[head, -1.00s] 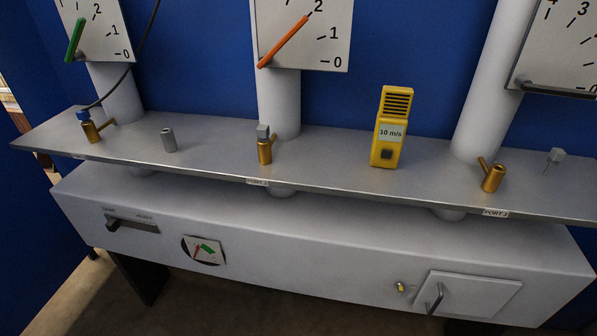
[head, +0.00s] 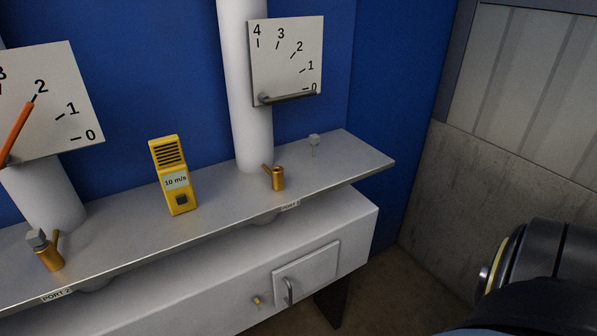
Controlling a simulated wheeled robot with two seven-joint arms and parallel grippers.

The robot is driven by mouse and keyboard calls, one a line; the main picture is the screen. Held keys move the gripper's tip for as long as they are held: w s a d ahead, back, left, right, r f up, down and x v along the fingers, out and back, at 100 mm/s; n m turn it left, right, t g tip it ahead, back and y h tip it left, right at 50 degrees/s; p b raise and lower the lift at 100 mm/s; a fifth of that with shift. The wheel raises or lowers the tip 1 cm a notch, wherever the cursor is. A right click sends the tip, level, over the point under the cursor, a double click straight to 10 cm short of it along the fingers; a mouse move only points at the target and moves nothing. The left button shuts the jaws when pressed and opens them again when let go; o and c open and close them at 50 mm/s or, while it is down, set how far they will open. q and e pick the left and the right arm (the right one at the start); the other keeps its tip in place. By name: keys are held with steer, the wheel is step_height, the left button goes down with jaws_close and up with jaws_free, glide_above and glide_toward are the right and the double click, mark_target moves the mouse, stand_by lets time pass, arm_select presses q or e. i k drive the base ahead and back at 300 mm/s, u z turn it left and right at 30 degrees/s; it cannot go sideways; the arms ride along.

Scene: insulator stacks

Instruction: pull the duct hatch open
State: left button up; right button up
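The duct hatch (head: 308,273) is a pale square panel on the front of the white duct, near its right end. It looks closed, flush with the duct face. A grey bar handle (head: 288,291) stands on its left side. A small brass latch or knob (head: 257,301) sits on the duct just left of the hatch. Neither gripper shows in the head view. A dark rounded part of my own arm fills the lower right corner, well to the right of the hatch.
A grey shelf (head: 225,205) runs above the duct. Gauges (head: 286,62) hang on white pipes. A concrete wall (head: 480,190) stands at right. Floor shows between duct and wall.

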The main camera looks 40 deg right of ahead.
mark_target(290, 281)
steer(key=z, duration=1.05)
steer(key=k, duration=0.15)
steer(key=z, duration=1)
steer(key=i, duration=0.15)
steer(key=u, duration=0.65)
